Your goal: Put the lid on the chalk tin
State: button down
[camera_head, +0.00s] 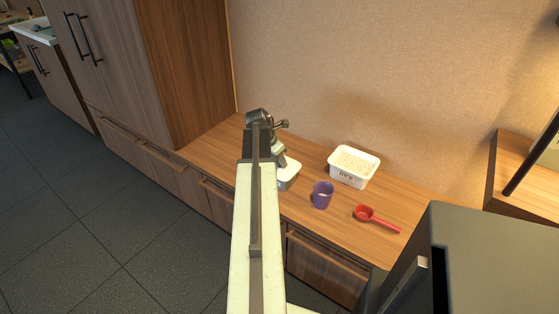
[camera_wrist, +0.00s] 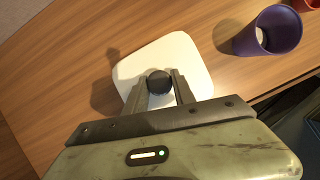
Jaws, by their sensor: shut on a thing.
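A white, rounded-square lid (camera_wrist: 185,55) with a dark round knob (camera_wrist: 158,82) lies below my gripper (camera_wrist: 159,78) in the wrist view. My gripper's two fingers are shut on the knob. In the head view, a white rounded box shape (camera_head: 289,176) shows just right of my arm on the counter, partly hidden by it. It seems to be the chalk tin or the lid with it. I cannot tell whether the lid rests on the tin or is held above it. The fingertips are hidden in the head view.
On the wooden counter (camera_head: 330,222), a purple cup (camera_head: 322,195) stands close to the right of the white box. A white tub of rice (camera_head: 354,167) is behind it, and a red scoop (camera_head: 377,219) lies further right. A tall wooden cabinet (camera_head: 190,70) bounds the left.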

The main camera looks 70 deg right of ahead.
jog(key=shift+f, duration=0.3)
jog(key=c, duration=1)
grip_release()
jog(key=shift+o, duration=0.2)
jog(key=shift+r, duration=0.1)
jog(key=p+v, duration=0.6)
jog(key=v, duration=0.1)
jog(key=shift+a+r+p, duration=0.15)
jog(key=shift+r+p, duration=0.1)
jog(key=shift+p, duration=0.15)
jog(key=shift+w, duration=0.1)
